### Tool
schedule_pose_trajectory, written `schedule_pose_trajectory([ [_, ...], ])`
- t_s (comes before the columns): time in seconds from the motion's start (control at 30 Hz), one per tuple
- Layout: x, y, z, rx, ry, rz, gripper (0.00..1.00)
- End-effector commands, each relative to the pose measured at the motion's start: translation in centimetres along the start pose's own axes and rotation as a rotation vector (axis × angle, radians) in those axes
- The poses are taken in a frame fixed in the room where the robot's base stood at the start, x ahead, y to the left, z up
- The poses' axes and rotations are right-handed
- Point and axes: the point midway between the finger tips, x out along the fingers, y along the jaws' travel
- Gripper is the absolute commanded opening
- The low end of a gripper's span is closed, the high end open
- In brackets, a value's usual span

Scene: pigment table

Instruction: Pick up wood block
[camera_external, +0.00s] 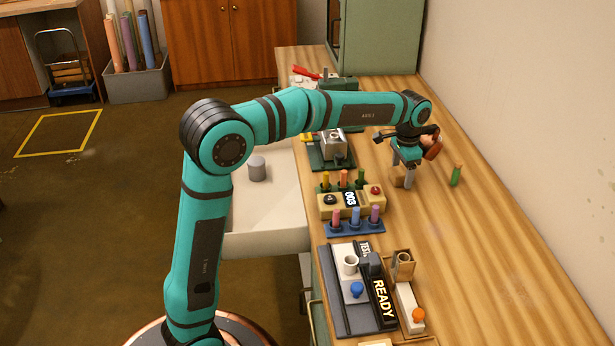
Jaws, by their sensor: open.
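A small tan wood block (399,182) sits on the wooden table beneath my gripper, low at its fingertips. My gripper (403,172) points down and is open, with its grey fingers close around or beside the block. I cannot tell from this view whether either finger touches it. The fingers hide part of the block.
A control box with pegs (350,203) and a blue peg rack (355,228) stand to the left. The READY device (382,300) is nearer. The table's right side is largely clear.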

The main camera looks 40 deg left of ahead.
Motion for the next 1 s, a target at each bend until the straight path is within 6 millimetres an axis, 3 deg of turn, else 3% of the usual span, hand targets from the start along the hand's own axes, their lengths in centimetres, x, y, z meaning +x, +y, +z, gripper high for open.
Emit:
schedule_pose_trajectory([
  [0.27, 0.5, 0.0, 0.0, 0.0, 0.001, 0.0, 0.71],
  [0.5, 0.5, 0.0, 0.0, 0.0, 0.001, 0.0, 0.24],
  [0.83, 0.1, 0.0, 0.0, 0.0, 0.002, 0.0, 0.22],
  [1.0, -2.1, 0.0, -0.1, 0.0, 0.003, -0.001, 0.22],
])
